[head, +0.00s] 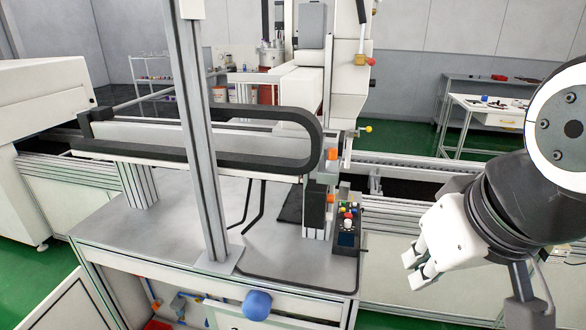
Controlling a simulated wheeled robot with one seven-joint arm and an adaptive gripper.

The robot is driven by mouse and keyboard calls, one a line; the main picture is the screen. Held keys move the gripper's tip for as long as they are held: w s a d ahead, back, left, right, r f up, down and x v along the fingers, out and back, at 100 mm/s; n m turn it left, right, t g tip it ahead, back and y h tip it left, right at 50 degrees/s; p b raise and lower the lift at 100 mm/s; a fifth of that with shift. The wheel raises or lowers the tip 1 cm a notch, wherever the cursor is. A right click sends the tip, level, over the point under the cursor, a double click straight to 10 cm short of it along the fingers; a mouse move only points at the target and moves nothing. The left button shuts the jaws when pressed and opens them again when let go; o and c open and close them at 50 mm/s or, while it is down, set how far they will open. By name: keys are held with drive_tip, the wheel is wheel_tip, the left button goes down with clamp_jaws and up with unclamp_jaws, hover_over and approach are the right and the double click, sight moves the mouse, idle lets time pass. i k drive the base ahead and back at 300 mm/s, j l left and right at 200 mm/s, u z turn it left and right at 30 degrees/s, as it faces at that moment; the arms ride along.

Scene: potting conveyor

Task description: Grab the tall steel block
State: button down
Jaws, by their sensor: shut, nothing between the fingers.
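No separate tall steel block can be picked out for certain in the head view. An upright grey and dark metal piece (316,212) with orange parts beside it stands at the right end of the grey machine table (275,240); I cannot tell if it is the block or a machine part. My gripper (411,271) is at the right, in front of the conveyor side, to the right of that table and apart from it. Its white fingers are shut and empty, pointing down and left.
A control box (347,230) with coloured buttons sits on the table's right edge. An aluminium post (200,140) and a black-edged belt arm (200,135) stand over the table. A conveyor rail (400,168) runs behind. A white workbench (490,110) is at the back right.

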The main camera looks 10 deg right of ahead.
sight(344, 186)
drive_tip(key=l, duration=0.4)
drive_tip(key=i+l+u, duration=0.1)
drive_tip(key=l, duration=0.3)
drive_tip(key=i+l, duration=0.2)
drive_tip(key=l, duration=0.2)
drive_tip(key=i+l+u, duration=0.15)
drive_tip(key=l, duration=0.6)
drive_tip(key=i+l+u, duration=0.2)
drive_tip(key=i+l, duration=0.5)
